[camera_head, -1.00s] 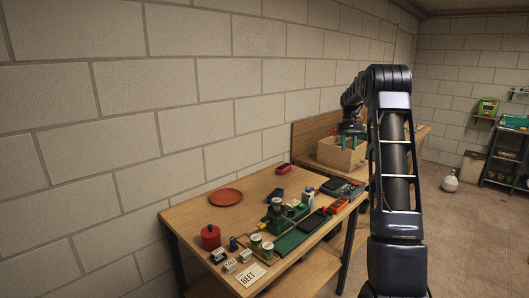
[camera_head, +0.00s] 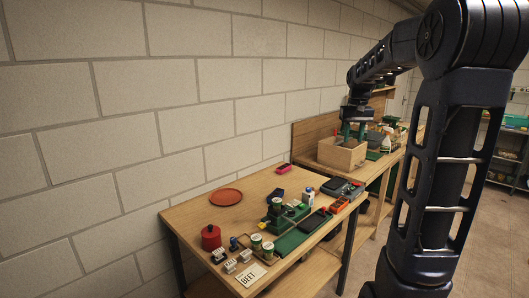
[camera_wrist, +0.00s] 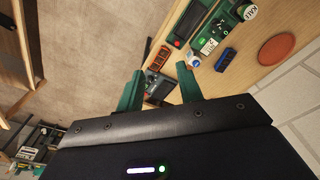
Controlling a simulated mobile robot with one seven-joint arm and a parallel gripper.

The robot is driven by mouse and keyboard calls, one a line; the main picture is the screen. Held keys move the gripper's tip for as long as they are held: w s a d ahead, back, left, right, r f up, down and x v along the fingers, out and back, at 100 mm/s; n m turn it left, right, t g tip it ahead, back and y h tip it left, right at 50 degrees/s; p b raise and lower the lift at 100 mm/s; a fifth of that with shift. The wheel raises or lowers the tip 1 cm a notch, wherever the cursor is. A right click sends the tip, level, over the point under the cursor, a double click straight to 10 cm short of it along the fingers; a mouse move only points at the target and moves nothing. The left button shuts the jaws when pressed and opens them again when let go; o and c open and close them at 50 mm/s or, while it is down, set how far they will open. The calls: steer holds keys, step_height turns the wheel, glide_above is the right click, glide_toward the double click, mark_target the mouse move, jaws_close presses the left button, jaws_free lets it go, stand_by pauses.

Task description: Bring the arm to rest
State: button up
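My gripper (camera_head: 354,132) hangs at the end of my arm, with its green fingers pointing down. In the head view it overlaps the top of an open wooden box (camera_head: 342,157) on the far bench; I cannot tell whether it is above or in front of it. In the wrist view my gripper (camera_wrist: 160,86) has its two green fingers well apart, with nothing held between them. My arm's large dark links fill the right side of the head view.
A block wall runs along the left. Bare floor shows at the right.

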steer(key=s+a+f+t, duration=0.1)
steer(key=s+f, duration=0.1)
steer(key=s, duration=0.7)
steer(key=s+a+f+t, duration=0.1)
steer(key=s+a+f, duration=0.1)
steer(key=s, duration=0.7)
steer(key=s+a+f+t, duration=0.1)
steer(key=s+a+f, duration=0.1)
steer(key=s, duration=0.7)
steer(key=shift+s+f+t, duration=0.2)
steer(key=shift+f+t, duration=0.2)
steer(key=shift+f, duration=0.4)
steer(key=shift+d, duration=0.1)
